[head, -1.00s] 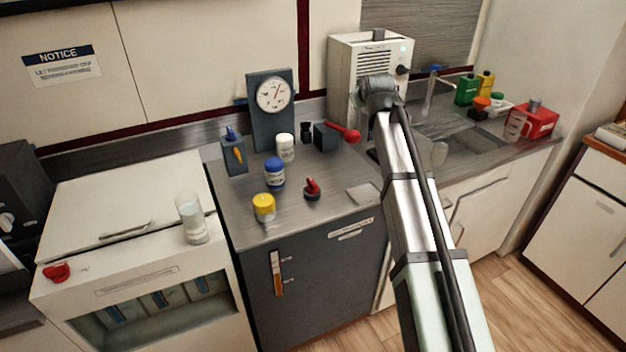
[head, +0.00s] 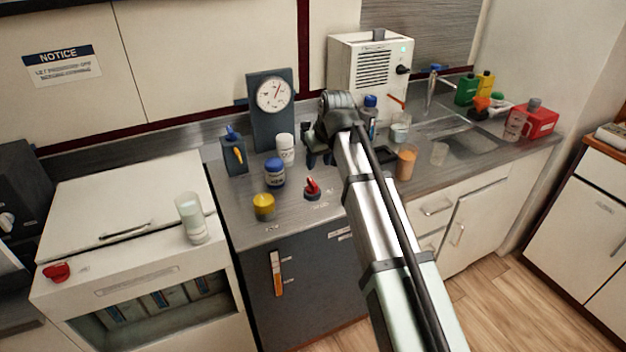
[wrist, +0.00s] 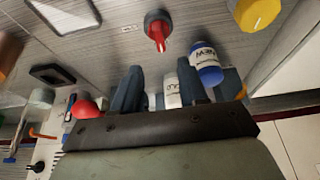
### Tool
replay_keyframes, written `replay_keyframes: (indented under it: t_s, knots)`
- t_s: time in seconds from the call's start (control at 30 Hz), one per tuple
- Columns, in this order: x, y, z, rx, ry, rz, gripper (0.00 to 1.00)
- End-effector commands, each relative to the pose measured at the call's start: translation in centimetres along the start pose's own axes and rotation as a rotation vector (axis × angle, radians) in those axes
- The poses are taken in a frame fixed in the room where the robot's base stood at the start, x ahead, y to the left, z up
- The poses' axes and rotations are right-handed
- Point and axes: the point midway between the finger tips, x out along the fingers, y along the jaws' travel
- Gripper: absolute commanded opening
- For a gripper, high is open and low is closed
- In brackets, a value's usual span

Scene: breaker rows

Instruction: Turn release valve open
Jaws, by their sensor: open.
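A small red-handled valve (head: 312,187) on a round dark base stands on the grey counter (head: 235,210); it also shows at the top of the wrist view (wrist: 157,33). My gripper (head: 318,158) is open and empty, above the counter just behind the valve in the head view. In the wrist view its two dark fingers (wrist: 160,85) are spread, apart from the valve. A red ball-ended lever (wrist: 85,109) shows left of the fingers in the wrist view; my arm hides it in the head view.
A gauge panel (head: 271,110) rises behind. An orange-filled cup (head: 405,162) stands right of my arm. Counter in front of the valve is clear.

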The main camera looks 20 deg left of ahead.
Motion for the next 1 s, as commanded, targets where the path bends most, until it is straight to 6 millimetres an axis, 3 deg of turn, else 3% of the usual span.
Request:
replay_keyframes:
  t_s: [0.3,0.6,1.0]
  knots:
    - [5.2,0.0,0.0,0.0,-0.002,0.0,0.43]
    - [9.2,0.0,-0.1,-0.001,0.0,0.001,0.43]
    - [10.7,0.0,0.0,-0.001,0.002,0.001,0.43]
